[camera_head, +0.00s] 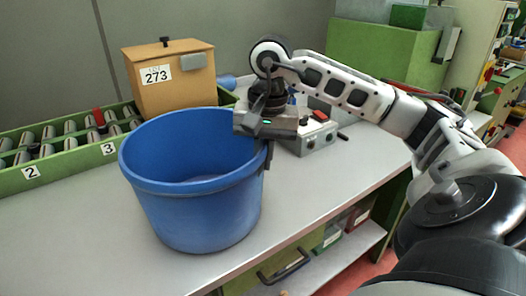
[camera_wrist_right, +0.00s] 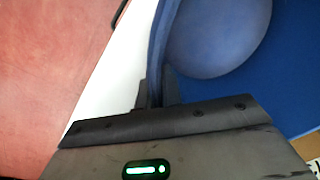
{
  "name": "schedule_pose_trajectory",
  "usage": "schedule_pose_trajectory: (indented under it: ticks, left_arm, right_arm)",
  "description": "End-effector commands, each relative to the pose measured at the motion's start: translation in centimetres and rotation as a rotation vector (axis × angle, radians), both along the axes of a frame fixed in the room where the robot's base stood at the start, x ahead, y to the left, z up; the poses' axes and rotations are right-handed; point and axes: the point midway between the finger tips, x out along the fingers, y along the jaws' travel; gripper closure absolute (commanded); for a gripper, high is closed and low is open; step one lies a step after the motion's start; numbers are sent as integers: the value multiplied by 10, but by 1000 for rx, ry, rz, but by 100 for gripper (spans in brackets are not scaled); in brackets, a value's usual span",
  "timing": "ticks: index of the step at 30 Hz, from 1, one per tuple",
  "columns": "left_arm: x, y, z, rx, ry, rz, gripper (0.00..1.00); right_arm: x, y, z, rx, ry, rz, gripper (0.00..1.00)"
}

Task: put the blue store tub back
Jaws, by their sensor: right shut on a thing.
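The blue tub (camera_head: 200,205) is upright at the middle of the grey worktop in the head view, near its front edge. It looks empty from what shows of its inside. My right gripper (camera_head: 268,155) is shut on the right side of the tub's rim. In the right wrist view the blue tub (camera_wrist_right: 270,70) fills the right side, and its wall sits between the fingers of the right gripper (camera_wrist_right: 155,92). I cannot tell whether the tub's base touches the worktop. My left gripper is not in view.
A green rack (camera_head: 60,155) with metal rollers and labels 2 and 3 stands behind left. A tan box (camera_head: 172,80) labelled 273 is behind the tub. A grey control box (camera_head: 312,135) with a red button is right of it. The worktop (camera_head: 335,180) is clear at right.

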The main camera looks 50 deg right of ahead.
Motion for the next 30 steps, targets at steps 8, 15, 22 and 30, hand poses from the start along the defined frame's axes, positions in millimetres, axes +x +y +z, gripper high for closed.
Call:
schedule_pose_trajectory:
  ticks: [8,15,22,30]
  left_arm:
    - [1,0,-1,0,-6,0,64]
    - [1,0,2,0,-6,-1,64]
    - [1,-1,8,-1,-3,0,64]
    - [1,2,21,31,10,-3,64]
  right_arm:
    - [0,0,-3,0,0,0,71]
    - [0,0,-1,0,0,0,71]
    - [0,-1,31,1,-7,0,71]
    - [-5,-4,94,-1,-3,-2,71]
